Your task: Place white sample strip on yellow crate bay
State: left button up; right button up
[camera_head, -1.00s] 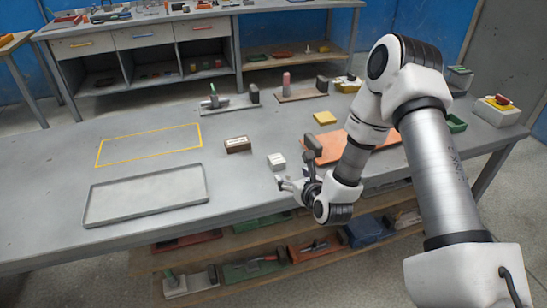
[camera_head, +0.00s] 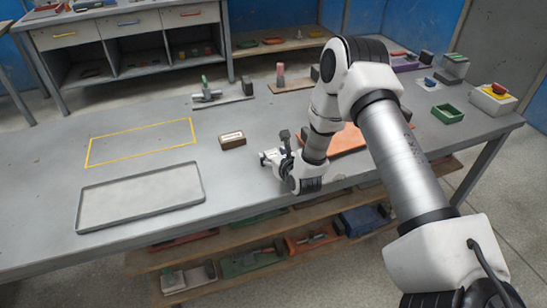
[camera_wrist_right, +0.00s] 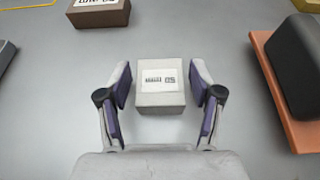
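A small white block (camera_wrist_right: 160,88) with a printed label lies on the grey table; in the head view it is mostly hidden by my right gripper (camera_head: 272,157). No other white strip shows. In the right wrist view my right gripper (camera_wrist_right: 160,80) is open, one finger on each side of the block, with visible gaps. A yellow outlined rectangle (camera_head: 88,153) is marked on the table at left, empty. My left gripper is not in view.
A brown labelled block (camera_head: 232,141) lies between the outline and my right gripper. A shallow grey tray (camera_head: 140,213) sits in front of the outline. An orange mat (camera_head: 347,140) is to the right, partly behind my arm. A green bin (camera_head: 447,114) stands farther right.

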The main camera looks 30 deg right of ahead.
aim_at(273, 154)
jog(key=shift+f, duration=0.1)
jog(key=c, duration=0.7)
jog(key=shift+w+r, duration=0.1)
jog(key=shift+r, duration=0.55)
notch_tip(273, 154, up, 2)
jog(key=shift+r+b, duration=0.2)
jog(key=shift+b, duration=0.25)
jog(key=s, duration=0.5)
jog(key=s+r, duration=0.1)
jog(key=s, duration=0.4)
jog(key=s+d, duration=0.1)
jog(key=s, duration=0.5)
jog(key=shift+d+r+b, duration=0.1)
jog(key=shift+r+b, duration=0.1)
jog(key=shift+b, duration=0.1)
